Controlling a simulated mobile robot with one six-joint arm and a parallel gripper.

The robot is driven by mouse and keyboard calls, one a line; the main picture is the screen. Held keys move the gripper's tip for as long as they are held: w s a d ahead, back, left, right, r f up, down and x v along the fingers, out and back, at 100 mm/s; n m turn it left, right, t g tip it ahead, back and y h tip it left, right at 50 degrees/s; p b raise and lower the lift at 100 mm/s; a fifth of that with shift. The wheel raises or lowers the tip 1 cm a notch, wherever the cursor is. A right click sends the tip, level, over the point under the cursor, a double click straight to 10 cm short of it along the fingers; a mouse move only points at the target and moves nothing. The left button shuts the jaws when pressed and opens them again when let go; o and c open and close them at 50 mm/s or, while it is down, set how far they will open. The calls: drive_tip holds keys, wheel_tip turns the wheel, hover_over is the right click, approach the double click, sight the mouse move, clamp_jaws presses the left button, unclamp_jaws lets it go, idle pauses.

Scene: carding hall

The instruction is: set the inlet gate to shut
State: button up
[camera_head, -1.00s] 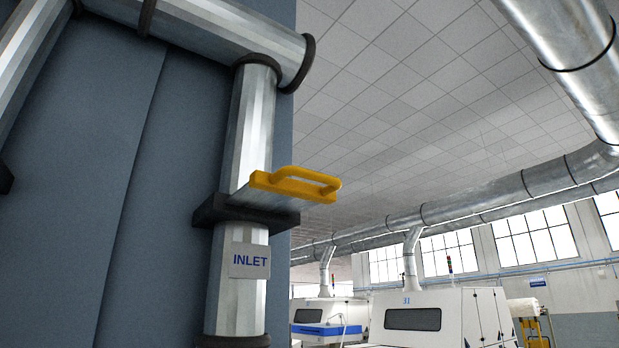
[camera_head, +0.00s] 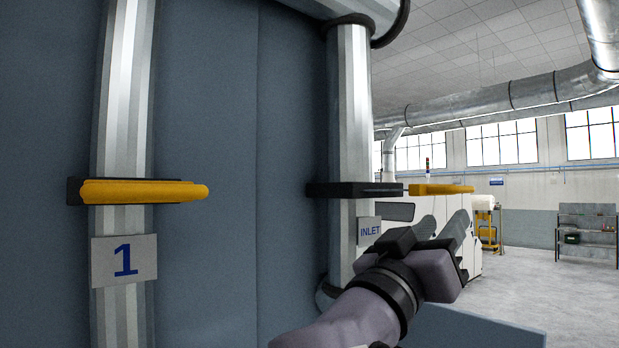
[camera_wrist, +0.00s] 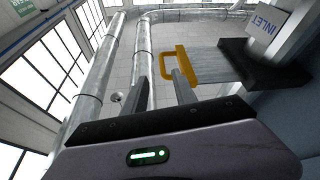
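The inlet gate's yellow handle (camera_head: 441,189) stands out to the right of its black frame (camera_head: 345,189) on the pipe marked INLET (camera_head: 370,230). In the wrist view the handle (camera_wrist: 191,66) is joined to a grey slide plate (camera_wrist: 222,65), much of which shows outside the black frame (camera_wrist: 262,65).
A second pipe marked 1 (camera_head: 124,261) has its own yellow gate handle (camera_head: 145,191) at the left. The blue-grey machine wall (camera_head: 215,120) stands behind the pipes. Open floor (camera_head: 545,275) and a shelf rack (camera_head: 587,232) lie at the right.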

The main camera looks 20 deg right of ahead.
sight(464, 190)
drive_tip(key=p+x, duration=0.4)
drive_tip(key=x, duration=0.8)
drive_tip(key=shift+w+r, duration=0.25)
clamp_jaws()
idle(0.7)
